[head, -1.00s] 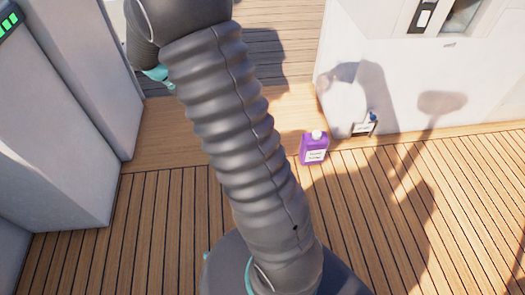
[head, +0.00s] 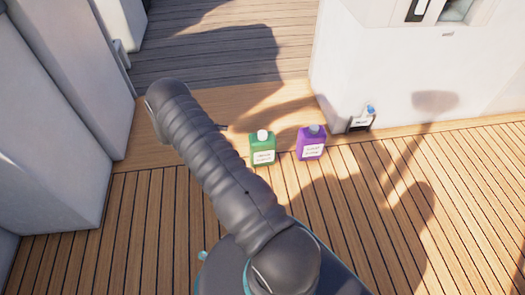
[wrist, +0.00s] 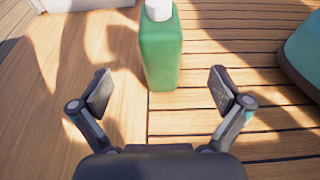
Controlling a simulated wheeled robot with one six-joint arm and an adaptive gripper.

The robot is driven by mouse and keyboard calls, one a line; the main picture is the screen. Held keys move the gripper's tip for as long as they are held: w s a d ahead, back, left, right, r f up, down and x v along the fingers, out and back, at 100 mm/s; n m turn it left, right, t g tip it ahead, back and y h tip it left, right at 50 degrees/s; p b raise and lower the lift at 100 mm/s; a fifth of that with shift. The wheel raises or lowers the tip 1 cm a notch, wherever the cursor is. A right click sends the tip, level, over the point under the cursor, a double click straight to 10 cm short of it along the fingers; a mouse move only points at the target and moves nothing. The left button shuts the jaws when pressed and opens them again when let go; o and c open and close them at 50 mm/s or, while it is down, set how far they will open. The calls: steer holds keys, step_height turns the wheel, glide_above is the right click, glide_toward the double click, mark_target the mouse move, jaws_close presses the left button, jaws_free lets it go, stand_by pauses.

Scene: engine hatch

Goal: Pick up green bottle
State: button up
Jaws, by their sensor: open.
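The green bottle (head: 262,149) with a white cap stands upright on the wooden deck, to the left of the purple bottle in the head view. It also shows in the wrist view (wrist: 160,52), upright beyond my gripper and roughly centred between the fingers. My gripper (wrist: 161,92) is open and empty, with the bottle apart from both fingertips. In the head view my arm's ribbed sleeve is left of the bottle, and my gripper is hidden there.
The purple bottle (head: 311,143) stands just right of the green one. A small labelled container (head: 361,121) with a blue top stands by the white wall (head: 400,70). A grey block (head: 60,110) borders the left. The deck (head: 400,190) is clear at right.

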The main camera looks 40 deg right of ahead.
mark_target(260, 141)
steer(key=x, duration=1.3)
steer(key=shift+s+d+f+b, duration=0.1)
steer(key=shift+s+d+b, duration=0.05)
steer(key=shift+d+b, duration=0.2)
steer(key=c, duration=1.7)
